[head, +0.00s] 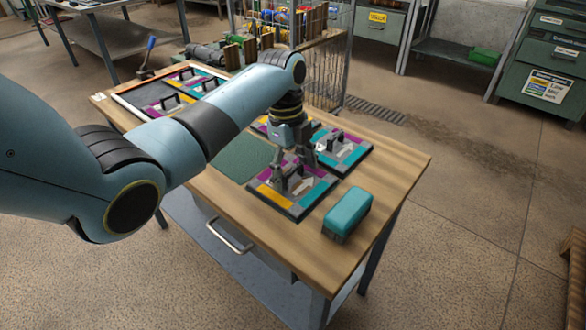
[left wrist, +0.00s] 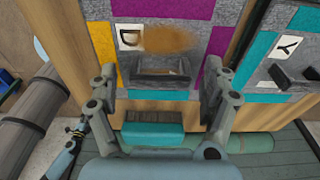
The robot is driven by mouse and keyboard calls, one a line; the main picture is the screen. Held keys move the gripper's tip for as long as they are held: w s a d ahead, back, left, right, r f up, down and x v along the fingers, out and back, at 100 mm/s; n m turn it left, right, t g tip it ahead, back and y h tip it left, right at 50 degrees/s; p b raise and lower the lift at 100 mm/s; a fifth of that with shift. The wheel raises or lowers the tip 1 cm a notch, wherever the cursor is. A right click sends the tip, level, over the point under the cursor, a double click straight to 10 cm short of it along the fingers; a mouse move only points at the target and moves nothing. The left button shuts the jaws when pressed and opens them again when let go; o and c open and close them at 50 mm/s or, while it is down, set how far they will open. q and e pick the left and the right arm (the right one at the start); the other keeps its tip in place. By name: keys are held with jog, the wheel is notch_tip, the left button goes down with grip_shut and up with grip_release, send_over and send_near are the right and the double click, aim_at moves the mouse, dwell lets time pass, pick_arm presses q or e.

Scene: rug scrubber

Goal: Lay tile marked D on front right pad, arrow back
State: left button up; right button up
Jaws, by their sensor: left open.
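The tile marked D (left wrist: 195,15) is grey with purple, yellow and teal blocks, a brown smear and a dark handle (left wrist: 162,72). In the head view a tile (head: 268,197) with a white arrow lies under my left gripper (head: 293,158) at the table's front; its letter is not legible there. The left gripper (left wrist: 158,92) is open, its fingers on either side of the handle, not closed on it. A tile marked Y (left wrist: 288,48) lies to the right in the wrist view. The pad under the front tile is mostly hidden. My right gripper is not in view.
A teal block with a dark base (head: 347,210) stands right of the front tile. Another tile (head: 352,157) lies behind. A bare green mat (head: 238,160) is left of the tiles. A tray (head: 128,100) with handled tiles sits at the back left. The table's right corner is clear.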

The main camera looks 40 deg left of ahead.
pick_arm(q)
jog(key=shift+r, duration=0.1)
notch_tip(320, 180, up, 12)
jog(key=a, duration=0.1)
jog(key=shift+a+p, duration=0.2)
jog(key=shift+p, duration=0.25)
jog(key=shift+w, duration=0.1)
